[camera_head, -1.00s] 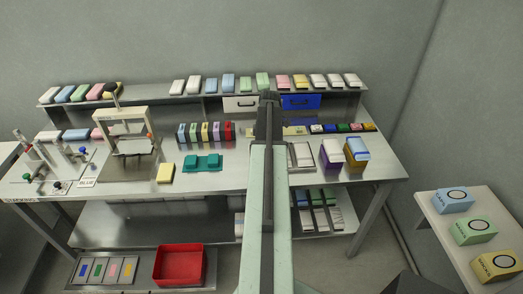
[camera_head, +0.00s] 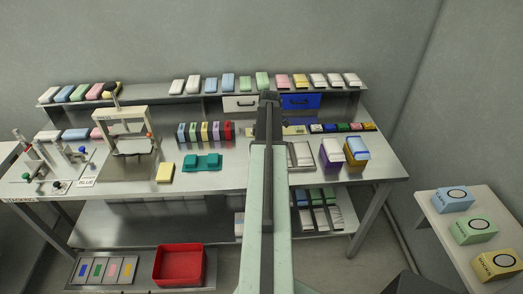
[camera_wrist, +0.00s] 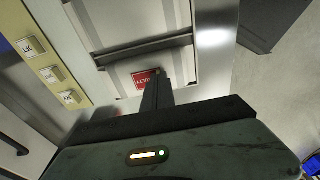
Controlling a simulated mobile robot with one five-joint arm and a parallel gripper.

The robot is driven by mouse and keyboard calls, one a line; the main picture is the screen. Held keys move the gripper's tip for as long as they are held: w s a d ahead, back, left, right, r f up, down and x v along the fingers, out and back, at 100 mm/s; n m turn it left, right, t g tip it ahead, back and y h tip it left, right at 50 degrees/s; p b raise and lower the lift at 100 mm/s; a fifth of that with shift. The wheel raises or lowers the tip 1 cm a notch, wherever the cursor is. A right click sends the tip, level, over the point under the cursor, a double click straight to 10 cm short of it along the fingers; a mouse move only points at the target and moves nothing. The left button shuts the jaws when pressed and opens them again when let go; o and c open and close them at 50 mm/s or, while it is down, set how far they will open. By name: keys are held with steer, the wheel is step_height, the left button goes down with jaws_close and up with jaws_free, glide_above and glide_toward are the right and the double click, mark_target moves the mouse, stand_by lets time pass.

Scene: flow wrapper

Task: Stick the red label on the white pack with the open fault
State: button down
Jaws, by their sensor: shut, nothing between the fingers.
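In the wrist view, a red label (camera_wrist: 146,80) with white letters, partly readable as "LTY", lies on a white pack (camera_wrist: 122,73). My gripper (camera_wrist: 156,78) is shut and empty, its tip over the right edge of the label. I cannot tell whether the tip touches the label. Another white pack (camera_wrist: 120,20) lies beyond a dark bar in the same metal tray. The head view shows the tray (camera_head: 313,160) just right of my arm, which hides my fingers. No open fault can be made out on either pack.
A cream strip with several labelled buttons (camera_wrist: 50,74) lies left of the tray in the wrist view. In the head view, stacked boxes (camera_head: 330,155) stand close right of the tray. A teal holder (camera_head: 202,162) and a yellow block (camera_head: 165,173) are left of my arm.

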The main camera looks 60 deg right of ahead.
steer(key=c, duration=1.6)
jaws_free()
steer(key=shift+c, duration=0.2)
step_height(320, 180, up, 8)
steer(key=p, duration=0.7)
steer(key=shift+s+d+f+p, duration=0.15)
steer(key=shift+s+d+p, duration=0.15)
steer(key=shift+s+p, duration=0.1)
